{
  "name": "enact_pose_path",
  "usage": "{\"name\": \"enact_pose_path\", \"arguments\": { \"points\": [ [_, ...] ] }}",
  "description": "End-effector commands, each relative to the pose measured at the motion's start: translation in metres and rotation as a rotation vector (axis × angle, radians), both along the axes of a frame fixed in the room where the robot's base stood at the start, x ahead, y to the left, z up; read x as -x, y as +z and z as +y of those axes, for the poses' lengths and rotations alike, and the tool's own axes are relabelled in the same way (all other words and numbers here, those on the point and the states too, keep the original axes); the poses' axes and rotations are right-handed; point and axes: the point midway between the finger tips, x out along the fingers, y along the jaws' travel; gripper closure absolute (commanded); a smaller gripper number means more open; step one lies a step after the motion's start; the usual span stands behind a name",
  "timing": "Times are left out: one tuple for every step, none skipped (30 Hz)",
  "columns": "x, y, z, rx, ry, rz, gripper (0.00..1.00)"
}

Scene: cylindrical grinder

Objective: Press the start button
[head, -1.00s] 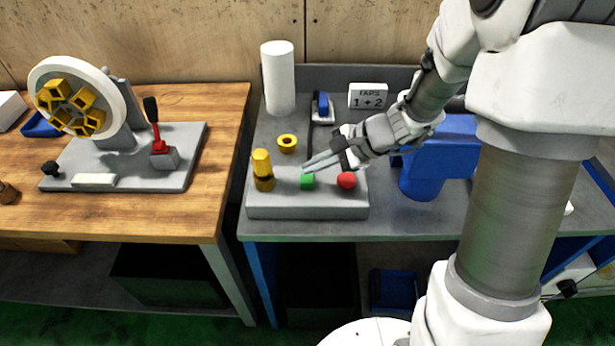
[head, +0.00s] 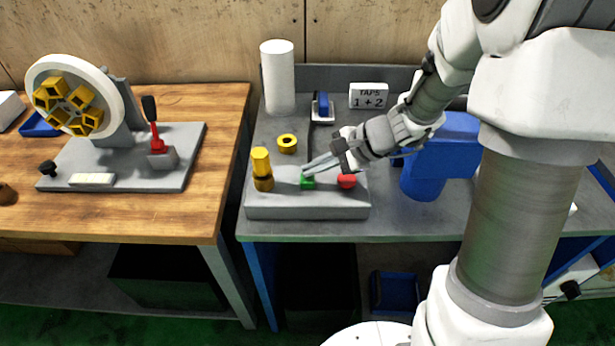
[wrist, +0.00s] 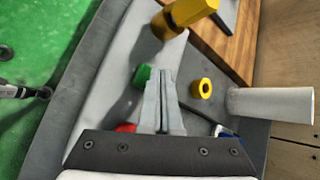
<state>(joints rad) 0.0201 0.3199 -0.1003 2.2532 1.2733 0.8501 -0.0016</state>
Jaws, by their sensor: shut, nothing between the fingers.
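A grey control box (head: 290,207) stands on the grey bench. In the wrist view the shut fingers (wrist: 158,75) lie beside the green button (wrist: 142,75), and the red button (wrist: 126,128) is partly hidden by the gripper body.
Behind the box are a yellow ring (head: 287,143), a white cylinder (head: 278,78), a blue-handled tool (head: 322,106) and a sign (head: 368,95). A blue machine part (head: 425,175) stands right of the box. A wooden table (head: 215,150) with a wheel fixture (head: 75,95) is at the left.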

Motion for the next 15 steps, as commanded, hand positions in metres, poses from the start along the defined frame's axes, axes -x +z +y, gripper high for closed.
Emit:
{"name": "enact_pose_path", "arguments": {
  "points": [
    [0.0000, -0.0012, 0.0000, 0.000, 0.000, 0.000, 1.00],
    [0.0000, -0.0016, 0.0000, 0.000, 0.000, 0.000, 1.00],
    [-0.0001, -0.0020, -0.0001, 0.000, 0.000, 0.000, 1.00],
    [0.0000, -0.0023, 0.0000, 0.000, 0.000, 0.000, 1.00],
    [-0.0001, -0.0026, -0.0001, 0.000, 0.000, 0.000, 1.00],
    [0.0000, -0.0031, -0.0001, 0.000, 0.000, 0.000, 1.00],
    [-0.0001, -0.0034, 0.0000, 0.000, 0.000, 0.000, 1.00],
    [0.0000, -0.0038, -0.0001, 0.000, 0.000, 0.000, 1.00],
    [-0.0001, -0.0042, -0.0001, 0.000, 0.000, 0.000, 1.00],
    [0.0000, -0.0045, 0.0000, 0.000, 0.000, 0.000, 1.00],
    [0.0000, -0.0048, -0.0001, 0.000, 0.000, 0.000, 1.00],
    [0.0000, -0.0052, -0.0001, 0.000, 0.000, 0.000, 1.00],
    [0.0000, -0.0057, -0.0001, 0.000, 0.000, 0.000, 1.00],
    [0.0000, -0.0060, -0.0001, 0.000, 0.000, 0.000, 1.00],
    [0.0000, -0.0064, -0.0001, 0.000, 0.000, 0.000, 1.00]
  ]
}}
